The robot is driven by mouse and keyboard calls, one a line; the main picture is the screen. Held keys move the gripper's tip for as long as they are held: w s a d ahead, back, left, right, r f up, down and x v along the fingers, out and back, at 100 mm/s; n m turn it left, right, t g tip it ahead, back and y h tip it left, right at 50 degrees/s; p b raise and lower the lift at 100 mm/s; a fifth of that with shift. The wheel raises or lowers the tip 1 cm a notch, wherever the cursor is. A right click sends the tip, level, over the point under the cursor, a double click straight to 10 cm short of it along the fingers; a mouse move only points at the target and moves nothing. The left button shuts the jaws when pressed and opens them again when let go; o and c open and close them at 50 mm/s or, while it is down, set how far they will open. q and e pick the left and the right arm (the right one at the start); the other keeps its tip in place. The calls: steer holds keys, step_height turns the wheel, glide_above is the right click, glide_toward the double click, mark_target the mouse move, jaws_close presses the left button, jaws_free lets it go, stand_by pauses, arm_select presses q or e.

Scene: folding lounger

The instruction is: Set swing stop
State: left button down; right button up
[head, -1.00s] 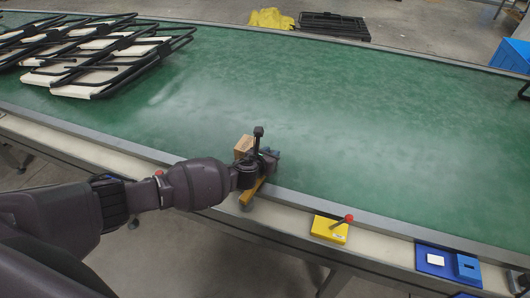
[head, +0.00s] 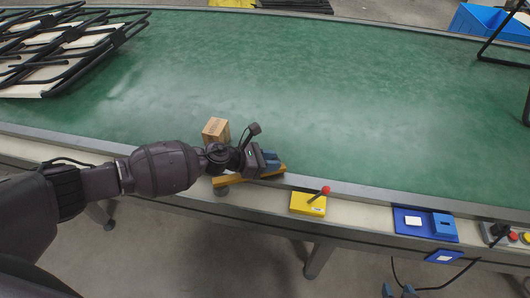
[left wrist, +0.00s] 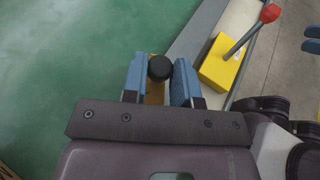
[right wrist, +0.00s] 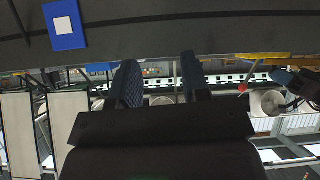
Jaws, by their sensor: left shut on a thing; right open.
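An orange bar (head: 232,181) lies at the near edge of the green conveyor, running roughly along that edge. In the left wrist view a black round knob (left wrist: 160,67) stands over the orange bar (left wrist: 155,93). My left gripper (head: 272,160) is at the bar's right part; its blue fingers (left wrist: 159,80) are shut on the knob. I take bar and knob to be the swing stop; the arm hides part of it. My right gripper (head: 400,291) shows only its fingertips at the bottom edge. In the right wrist view it (right wrist: 161,82) is open and empty.
A cardboard box (head: 216,130) stands just behind the left gripper. A yellow box (head: 308,203) with a red-knobbed lever stands to its right on the rail. Blue fixtures (head: 425,224) sit further right. Black frames (head: 60,50) lie stacked at back left. The middle belt is clear.

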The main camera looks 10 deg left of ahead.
arm_select(q)
steer(key=s+m+g, duration=0.1)
steer(key=s+d+m+g+b, duration=0.1)
steer(key=s, duration=0.1)
steer(key=s+m+g+h+b, duration=0.1)
steer(key=shift+s+d+f+g, duration=0.15)
steer(key=shift+s+f+g, duration=0.05)
steer(key=shift+f+g, duration=0.1)
steer(key=shift+s+r+m+g+b, duration=0.15)
steer(key=shift+s+m+g+b, duration=0.5)
steer(key=shift+s+m+g, duration=0.45)
steer(key=shift+s, duration=0.35)
steer(key=shift+s+d+r+m+g, duration=0.1)
steer(key=shift+m+g, duration=0.2)
arm_select(e)
steer(key=shift+w+a+f, duration=0.2)
steer(key=shift+w+f, duration=0.55)
steer(key=shift+f, duration=0.3)
arm_select(q)
steer(key=c, duration=1.2)
jaws_free()
arm_select(e)
steer(key=shift+s+f, duration=0.35)
steer(key=shift+s, duration=0.2)
